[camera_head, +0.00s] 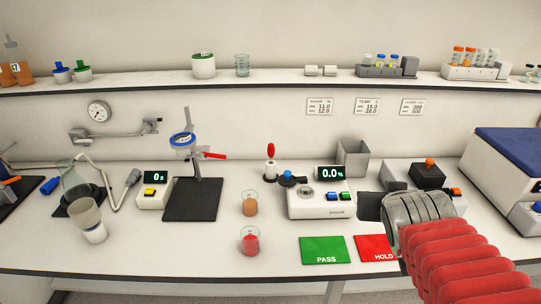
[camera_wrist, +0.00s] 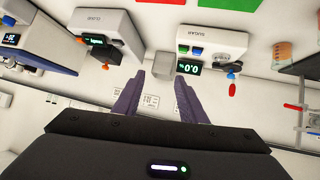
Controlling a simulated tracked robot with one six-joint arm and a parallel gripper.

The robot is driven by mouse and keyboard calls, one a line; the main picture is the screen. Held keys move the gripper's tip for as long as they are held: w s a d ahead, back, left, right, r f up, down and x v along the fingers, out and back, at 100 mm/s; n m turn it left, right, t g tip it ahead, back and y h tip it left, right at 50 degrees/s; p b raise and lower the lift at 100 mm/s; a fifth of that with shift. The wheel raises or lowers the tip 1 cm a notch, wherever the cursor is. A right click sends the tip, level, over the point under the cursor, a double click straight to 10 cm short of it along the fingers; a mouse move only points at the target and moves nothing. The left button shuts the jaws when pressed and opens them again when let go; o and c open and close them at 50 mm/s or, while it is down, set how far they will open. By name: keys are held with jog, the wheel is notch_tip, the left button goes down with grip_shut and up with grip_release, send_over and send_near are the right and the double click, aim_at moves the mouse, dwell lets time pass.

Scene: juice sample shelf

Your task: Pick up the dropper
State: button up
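The dropper (camera_head: 270,152) has a red bulb and stands upright in a small white holder on the bench, left of the sugar meter (camera_head: 321,202). Its red bulb also shows in the wrist view (camera_wrist: 232,89), right of my fingers. My gripper (camera_wrist: 160,74) has its two dark purple fingers apart with nothing between them. In the head view my gripper (camera_head: 369,207) is in front of the bench's right half, to the right of the dropper and apart from it. The dropper's lower part is hidden in its holder.
A blue-topped item (camera_head: 287,178) sits close right of the dropper. Beakers of orange (camera_head: 250,208) and red juice (camera_head: 250,245) stand in front of it. A clamp stand (camera_head: 190,201) is to its left. A grey bin (camera_head: 353,158) stands behind the meter. The shelf (camera_head: 300,79) runs above.

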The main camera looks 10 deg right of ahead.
jog(key=w+d+r+t+h, duration=0.1)
jog(key=w+d+r+t, duration=0.15)
jog(key=d, duration=0.35)
jog(key=w+d+r+t, duration=0.2)
jog(key=d+t, duration=0.1)
jog(key=d, duration=0.3)
jog(key=s+d+f+n+g+y, duration=0.2)
jog(key=s+d+f+y, duration=0.1)
jog(key=s+f, duration=0.8)
jog(key=shift+d+f+y, duration=0.35)
jog(key=shift+f+y, duration=0.15)
jog(key=shift+f, duration=0.3)
